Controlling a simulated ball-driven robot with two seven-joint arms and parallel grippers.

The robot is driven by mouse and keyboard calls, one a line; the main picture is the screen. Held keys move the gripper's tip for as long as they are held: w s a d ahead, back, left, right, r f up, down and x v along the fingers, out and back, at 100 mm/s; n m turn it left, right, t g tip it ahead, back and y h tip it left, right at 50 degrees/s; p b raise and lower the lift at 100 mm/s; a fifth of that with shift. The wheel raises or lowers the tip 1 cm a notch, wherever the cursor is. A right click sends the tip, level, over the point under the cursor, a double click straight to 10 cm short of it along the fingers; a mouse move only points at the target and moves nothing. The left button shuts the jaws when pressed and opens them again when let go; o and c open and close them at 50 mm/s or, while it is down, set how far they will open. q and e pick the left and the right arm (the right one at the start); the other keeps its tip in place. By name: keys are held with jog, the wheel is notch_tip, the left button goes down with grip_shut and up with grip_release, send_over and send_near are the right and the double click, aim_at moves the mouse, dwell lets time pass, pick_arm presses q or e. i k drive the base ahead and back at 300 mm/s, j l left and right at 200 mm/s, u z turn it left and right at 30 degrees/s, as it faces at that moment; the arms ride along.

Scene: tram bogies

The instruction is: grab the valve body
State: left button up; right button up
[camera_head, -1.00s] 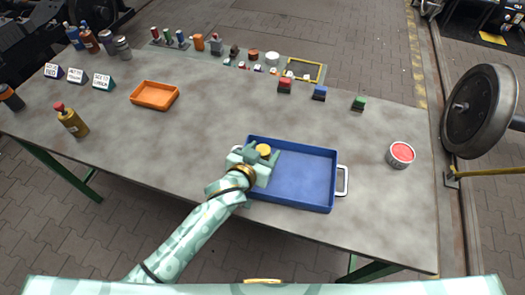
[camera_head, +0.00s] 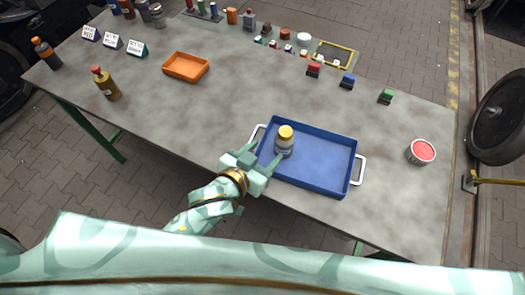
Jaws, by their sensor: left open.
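A small upright grey part (camera_head: 249,20) stands at the back of the table, right of an orange cylinder; it may be the valve body, but it is too small to be sure. My left gripper (camera_head: 265,157) is open and empty at the left front edge of the blue tray (camera_head: 325,160). My right gripper is not in view.
An orange tray (camera_head: 186,67), a mustard bottle (camera_head: 107,84) and label blocks (camera_head: 113,41) are on the left. Red (camera_head: 314,69), blue (camera_head: 347,81) and green (camera_head: 386,96) blocks stand behind the blue tray. A red-topped tin (camera_head: 421,152) is at right. The table's middle is clear.

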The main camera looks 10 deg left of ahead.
aim_at(106, 84)
jog(key=u, duration=1.55)
